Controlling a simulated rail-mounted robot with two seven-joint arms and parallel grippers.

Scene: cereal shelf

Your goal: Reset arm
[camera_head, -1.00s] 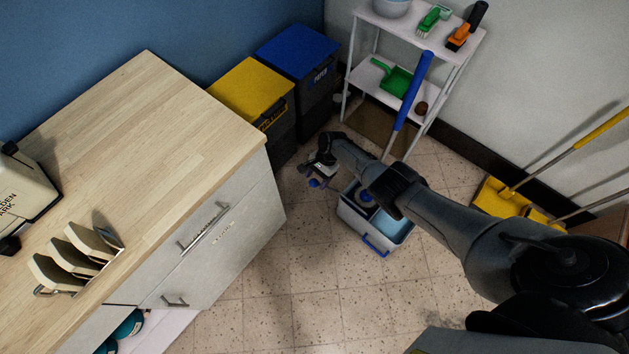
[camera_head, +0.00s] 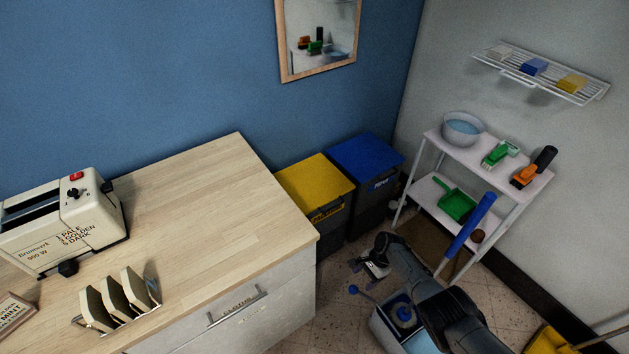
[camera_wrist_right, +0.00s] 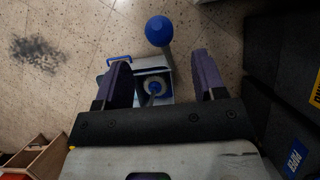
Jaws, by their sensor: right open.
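My right arm comes in from the lower right in the head view. Its gripper (camera_head: 367,279) is over the floor beside the bins. In the right wrist view the gripper (camera_wrist_right: 161,62) is open, with two purple-grey fingers apart and nothing between them. A blue-and-white bucket (camera_head: 384,340) stands on the floor below the arm, partly hidden by it. The bucket (camera_wrist_right: 152,66) also shows beyond the fingers in the wrist view. A blue ball-ended handle (camera_wrist_right: 159,30) sticks up from it. My left gripper is not in view.
A wooden-topped counter (camera_head: 215,200) with a toaster (camera_head: 65,225) and toast rack (camera_head: 118,300) is at left. Yellow-lidded (camera_head: 316,182) and blue-lidded (camera_head: 365,160) bins stand beside it. A white shelf (camera_head: 440,150) stands behind a blue mop handle (camera_head: 468,228).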

